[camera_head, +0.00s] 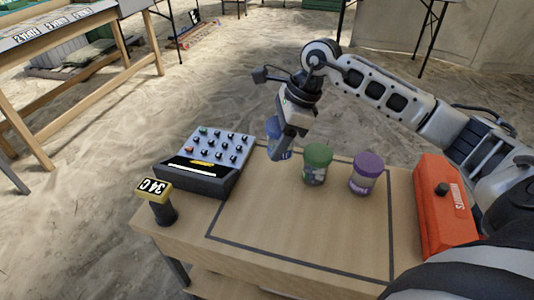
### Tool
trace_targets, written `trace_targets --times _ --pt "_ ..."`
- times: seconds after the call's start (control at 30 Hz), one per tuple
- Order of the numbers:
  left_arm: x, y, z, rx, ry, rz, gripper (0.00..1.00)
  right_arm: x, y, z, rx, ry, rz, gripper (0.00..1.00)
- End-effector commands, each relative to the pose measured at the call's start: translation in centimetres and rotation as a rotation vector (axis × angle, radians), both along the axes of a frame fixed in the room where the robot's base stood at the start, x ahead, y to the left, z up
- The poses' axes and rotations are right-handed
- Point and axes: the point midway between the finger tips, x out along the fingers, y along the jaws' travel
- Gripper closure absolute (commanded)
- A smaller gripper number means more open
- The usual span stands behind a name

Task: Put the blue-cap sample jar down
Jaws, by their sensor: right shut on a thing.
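My right gripper (284,148) is shut on the blue-cap sample jar (273,126), near the back left of the dark outlined square on the wooden table (290,225). The gripper partly hides the jar, and I cannot tell whether its base touches the table. A green-cap jar (316,165) stands upright just right of the gripper. A purple-cap jar (366,174) stands upright further right, inside the outline. My left gripper is not in view.
A grey box with several knobs (207,158) stands at the table's left. A black post with a yellow "34C" tag (160,203) is in front of it. An orange case (443,208) stands at the right. The front of the outlined square is clear.

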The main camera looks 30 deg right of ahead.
Motion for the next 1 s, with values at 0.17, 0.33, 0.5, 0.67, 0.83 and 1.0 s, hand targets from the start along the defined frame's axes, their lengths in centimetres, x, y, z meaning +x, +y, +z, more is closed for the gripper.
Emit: trace_targets --times 0.17,0.33,0.5,0.67,0.83,1.0 --pt "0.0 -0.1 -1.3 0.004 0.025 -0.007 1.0 2.2 0.3 -2.7 0.003 -0.002 -0.001 0.72" --pt "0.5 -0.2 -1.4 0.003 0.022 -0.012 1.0 2.9 0.4 -3.5 0.002 -0.003 -0.001 0.72" --pt "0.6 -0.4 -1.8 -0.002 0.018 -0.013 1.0 3.2 0.4 -5.6 0.0 0.001 0.0 0.72" --pt "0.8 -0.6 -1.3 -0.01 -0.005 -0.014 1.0 3.3 0.4 -7.1 0.001 -0.003 -0.001 0.72" --pt "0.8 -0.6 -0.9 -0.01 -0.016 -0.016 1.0 3.3 0.4 -7.0 0.0 -0.004 0.0 0.72" --pt "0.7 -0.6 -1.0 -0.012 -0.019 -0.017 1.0 3.3 0.4 -7.2 0.001 -0.003 0.0 0.36"
